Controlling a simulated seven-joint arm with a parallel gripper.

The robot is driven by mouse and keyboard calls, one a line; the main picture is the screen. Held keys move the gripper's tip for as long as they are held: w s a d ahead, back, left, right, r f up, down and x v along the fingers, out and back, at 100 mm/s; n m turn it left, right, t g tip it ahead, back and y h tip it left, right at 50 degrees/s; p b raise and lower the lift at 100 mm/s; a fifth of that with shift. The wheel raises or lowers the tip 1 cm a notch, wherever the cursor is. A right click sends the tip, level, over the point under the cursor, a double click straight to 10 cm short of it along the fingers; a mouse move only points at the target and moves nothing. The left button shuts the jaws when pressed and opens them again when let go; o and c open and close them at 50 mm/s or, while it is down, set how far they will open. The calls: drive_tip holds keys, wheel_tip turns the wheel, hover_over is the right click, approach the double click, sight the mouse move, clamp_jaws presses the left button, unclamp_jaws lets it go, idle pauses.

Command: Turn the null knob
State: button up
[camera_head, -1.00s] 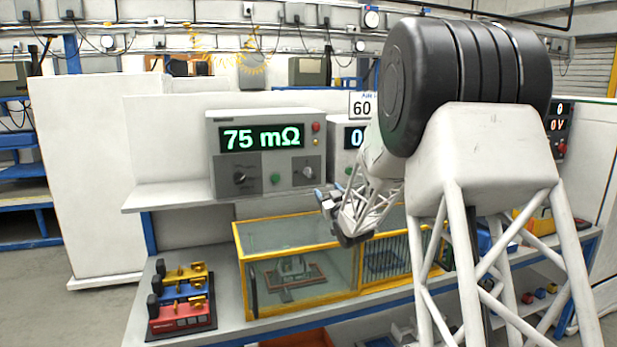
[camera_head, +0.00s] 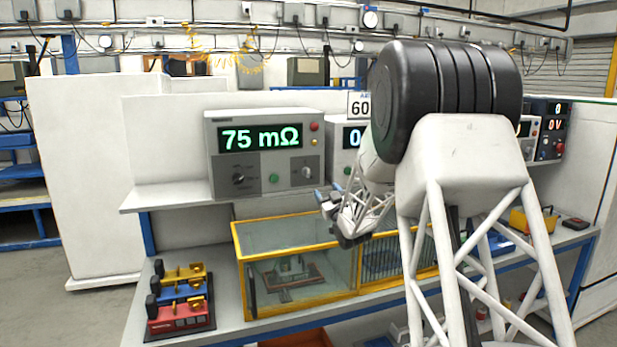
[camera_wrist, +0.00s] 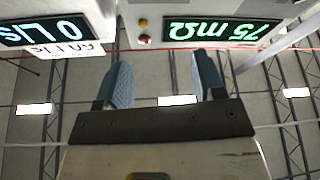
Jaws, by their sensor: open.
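The meter with the green "75 mΩ" display (camera_head: 262,138) stands on the back shelf. Its front has a dark knob (camera_head: 239,180) at lower left, a green button (camera_head: 273,179) and a second knob (camera_head: 307,172) at lower right; no label is readable, so I cannot tell which is the null knob. My gripper (camera_head: 328,194) is open and empty, in front of and just right of the meter's lower right corner, apart from both knobs. In the wrist view, the open fingers (camera_wrist: 161,78) point toward the panels; the upside-down display (camera_wrist: 222,32) shows there, the knobs do not.
A yellow-framed glass case (camera_head: 300,232) sits below the gripper. Coloured switches (camera_head: 180,300) stand at front left. The shelf's left end (camera_head: 165,197) is clear.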

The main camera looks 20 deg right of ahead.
sight(309, 175)
drive_tip(key=shift+w+a+r, duration=0.25)
drive_tip(key=shift+w+r, duration=0.05)
drive_tip(key=shift+w, duration=2.3)
drive_tip(key=shift+w+a+r, duration=0.2)
drive_tip(key=shift+w+r, duration=0.15)
drive_tip(key=shift+w, duration=2.25)
drive_tip(key=shift+w+a+r, duration=0.25)
drive_tip(key=shift+w+r, duration=0.05)
drive_tip(key=shift+w, duration=2.3)
drive_tip(key=c, duration=0.9)
